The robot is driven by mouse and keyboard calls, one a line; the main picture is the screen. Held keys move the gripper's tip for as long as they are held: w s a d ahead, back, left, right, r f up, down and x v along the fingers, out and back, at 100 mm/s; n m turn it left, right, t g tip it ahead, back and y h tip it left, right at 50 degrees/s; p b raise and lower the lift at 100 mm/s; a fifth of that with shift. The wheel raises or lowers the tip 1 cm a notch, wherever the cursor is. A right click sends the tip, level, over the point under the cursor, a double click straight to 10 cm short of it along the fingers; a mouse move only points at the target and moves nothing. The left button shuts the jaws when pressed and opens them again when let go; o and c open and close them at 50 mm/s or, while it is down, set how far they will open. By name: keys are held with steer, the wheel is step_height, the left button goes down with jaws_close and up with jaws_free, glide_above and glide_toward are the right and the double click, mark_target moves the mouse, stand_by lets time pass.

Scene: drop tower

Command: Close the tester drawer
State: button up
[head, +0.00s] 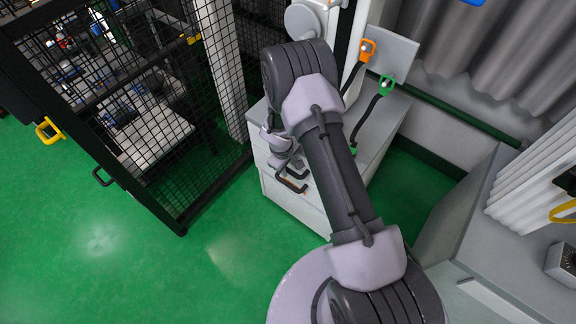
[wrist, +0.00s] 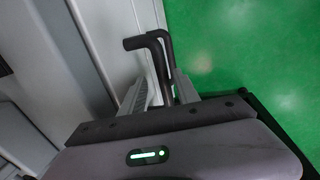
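The tester cabinet (head: 295,205) is a pale grey box below the middle of the head view, with drawer fronts on its near side. A dark bar handle (head: 291,186) stands out from its front. My gripper (head: 287,160) is at this handle, partly hidden by my arm. In the wrist view, the dark handle (wrist: 158,52) runs down between the two pale fingers of my gripper (wrist: 164,88). Whether the fingers press on the handle is not clear. Pale cabinet panels (wrist: 105,40) fill the left of the wrist view. How far the drawer stands out is hard to tell.
A black mesh cage (head: 205,100) with an open door stands to the left. A grey bench (head: 490,235) is at right. Green floor (head: 110,255) is clear at lower left.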

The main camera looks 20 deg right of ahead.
step_height(320, 180, up, 17)
steer(key=s+a+p, duration=0.2)
steer(key=p, duration=0.4)
steer(key=shift+a, duration=0.35)
steer(key=s+d+r+m+t+y, duration=0.1)
steer(key=s+r+m, duration=0.2)
steer(key=r, duration=0.8)
steer(key=s+r+m+t, duration=0.1)
steer(key=s+r+m, duration=0.25)
steer(key=r, duration=0.85)
steer(key=s+a+r+m+t+y, duration=0.1)
steer(key=s+r, duration=0.3)
steer(key=s, duration=0.4)
steer(key=s+a+r+m+t+y+b, duration=0.1)
steer(key=s+r+m, duration=0.3)
steer(key=s, duration=0.5)
steer(key=shift+s+a+r+t+y, duration=0.2)
steer(key=shift+a+r+t+y, duration=0.15)
steer(key=shift+a+r, duration=0.45)
